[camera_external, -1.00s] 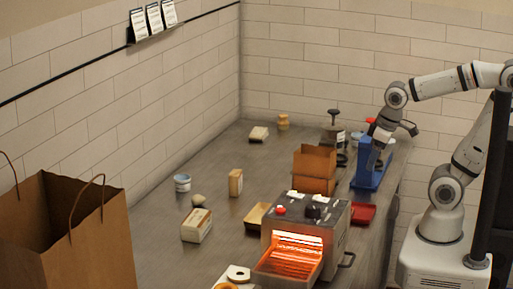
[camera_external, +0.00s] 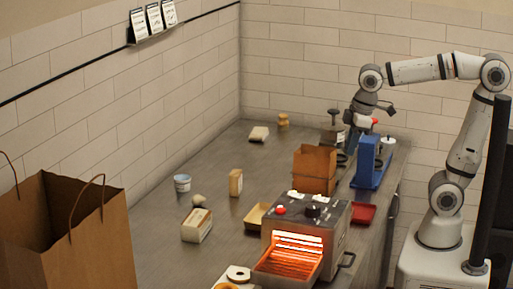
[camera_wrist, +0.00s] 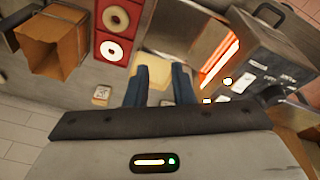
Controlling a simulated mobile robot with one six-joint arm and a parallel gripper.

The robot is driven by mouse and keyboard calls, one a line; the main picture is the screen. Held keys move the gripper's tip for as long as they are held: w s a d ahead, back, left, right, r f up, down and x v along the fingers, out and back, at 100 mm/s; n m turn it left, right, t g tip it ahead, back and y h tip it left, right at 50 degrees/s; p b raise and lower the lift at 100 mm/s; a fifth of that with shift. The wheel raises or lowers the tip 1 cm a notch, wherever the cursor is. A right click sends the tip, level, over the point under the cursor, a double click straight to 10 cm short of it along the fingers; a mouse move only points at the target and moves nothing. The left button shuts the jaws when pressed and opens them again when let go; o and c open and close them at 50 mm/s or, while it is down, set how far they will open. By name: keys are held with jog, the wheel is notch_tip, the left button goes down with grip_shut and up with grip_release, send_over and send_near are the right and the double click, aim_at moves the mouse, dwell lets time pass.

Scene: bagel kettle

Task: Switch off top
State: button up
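The toaster oven (camera_external: 335,235) stands at the front of the counter, its opening (camera_external: 298,245) glowing orange. A red knob (camera_external: 281,210), a dark knob (camera_external: 312,211) and small white labels show on its top. In the wrist view the oven (camera_wrist: 262,50) is at the upper right, with an orange glow and small lit yellow spots (camera_wrist: 227,81) near it. My gripper (camera_wrist: 162,82) has its two dark blue fingers apart with nothing gripped between them.
The blue stand (camera_external: 368,165) and a brown cardboard box (camera_external: 315,172) stand between my gripper and the oven. A red tray (camera_external: 363,213) lies right of the oven. Small packages (camera_external: 197,225) are on the left. A large paper bag (camera_external: 90,245) fills the left foreground.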

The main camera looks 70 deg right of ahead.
jog(key=w+a+r+n, duration=0.1)
jog(key=w+a+n, duration=0.1)
jog(key=w+a+r+n+b, duration=0.1)
jog(key=w+a+n, duration=0.1)
jog(key=a, duration=0.1)
jog(key=w+a+r+n+b, duration=0.1)
jog(key=w+a+n, duration=0.1)
jog(key=shift+w+a+r+g, duration=0.1)
jog(key=shift+a+r+g, duration=0.2)
jog(key=shift+r, duration=0.1)
grip_shut()
jog(key=w+a+r+n+b, duration=0.3)
jog(key=a+n, duration=0.4)
jog(key=a, duration=0.3)
jog(key=shift+w+a+r+g, duration=0.25)
jog(key=shift+w+r+g, duration=0.05)
jog(key=shift+w, duration=0.05)
